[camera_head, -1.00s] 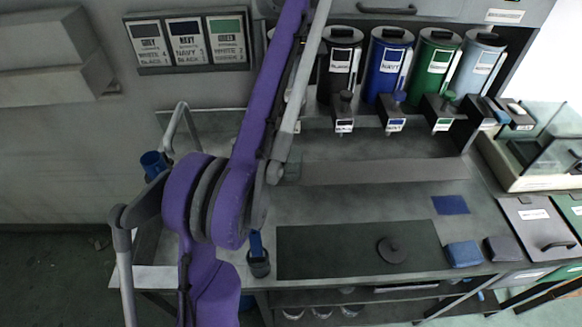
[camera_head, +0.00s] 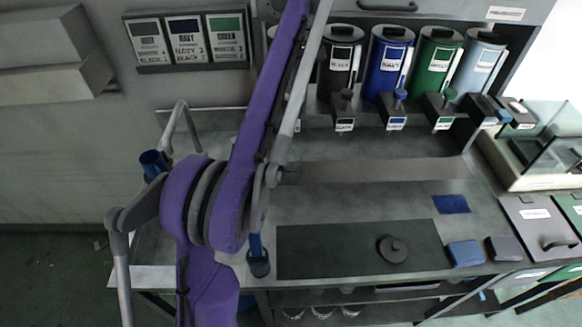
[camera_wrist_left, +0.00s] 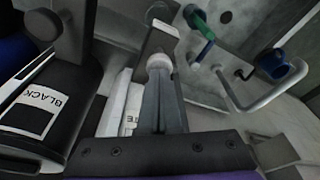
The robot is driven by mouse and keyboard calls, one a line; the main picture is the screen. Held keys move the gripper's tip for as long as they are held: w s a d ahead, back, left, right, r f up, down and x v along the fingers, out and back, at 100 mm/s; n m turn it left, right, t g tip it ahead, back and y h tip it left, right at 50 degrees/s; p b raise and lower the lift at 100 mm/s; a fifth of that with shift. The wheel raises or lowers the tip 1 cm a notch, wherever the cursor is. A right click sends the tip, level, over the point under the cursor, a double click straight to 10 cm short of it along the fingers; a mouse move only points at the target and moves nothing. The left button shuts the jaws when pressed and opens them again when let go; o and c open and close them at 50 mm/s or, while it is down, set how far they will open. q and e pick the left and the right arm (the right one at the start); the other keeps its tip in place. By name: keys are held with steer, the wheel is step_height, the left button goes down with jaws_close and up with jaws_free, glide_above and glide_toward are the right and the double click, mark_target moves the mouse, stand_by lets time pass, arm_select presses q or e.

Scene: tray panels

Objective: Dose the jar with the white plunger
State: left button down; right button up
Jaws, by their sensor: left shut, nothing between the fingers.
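My left gripper (camera_wrist_left: 160,88) is shut with nothing between its fingers. In the left wrist view its tips are at a white round knob, the white plunger (camera_wrist_left: 158,62); I cannot tell whether they touch. A white dispenser front with a partly hidden label (camera_wrist_left: 131,118) is just left of the fingers. In the head view my left arm covers the white dispenser and the gripper. I cannot make out the jar; a dark round lid (camera_head: 392,249) lies on the dark mat (camera_head: 325,252). My right gripper is not in view.
Black (camera_head: 341,62), blue (camera_head: 388,66), green (camera_head: 433,70) and grey (camera_head: 477,72) canisters stand right of my arm. A glass-sided balance (camera_head: 540,150) is at the right. A blue cup (camera_head: 152,162) sits near a bent rail.

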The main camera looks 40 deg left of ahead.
arm_select(q)
steer(key=shift+d+b+x, duration=0.15)
steer(key=shift+b+x, duration=0.15)
steer(key=shift+x, duration=0.35)
steer(key=shift+d+b+x, duration=0.1)
steer(key=shift+b+x, duration=0.15)
steer(key=shift+x, duration=0.4)
steer(key=shift+s, duration=0.1)
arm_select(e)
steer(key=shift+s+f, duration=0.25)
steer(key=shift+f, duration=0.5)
arm_select(q)
steer(key=shift+a+p+v, duration=0.2)
steer(key=shift+p+v, duration=0.55)
steer(key=shift+v, duration=0.25)
steer(key=shift+a+p+v, duration=0.2)
steer(key=shift+p+v, duration=0.55)
steer(key=shift+v, duration=0.3)
steer(key=shift+w, duration=0.2)
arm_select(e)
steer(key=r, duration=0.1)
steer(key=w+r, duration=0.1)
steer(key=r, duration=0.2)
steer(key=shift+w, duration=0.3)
arm_select(q)
steer(key=shift+f, duration=0.25)
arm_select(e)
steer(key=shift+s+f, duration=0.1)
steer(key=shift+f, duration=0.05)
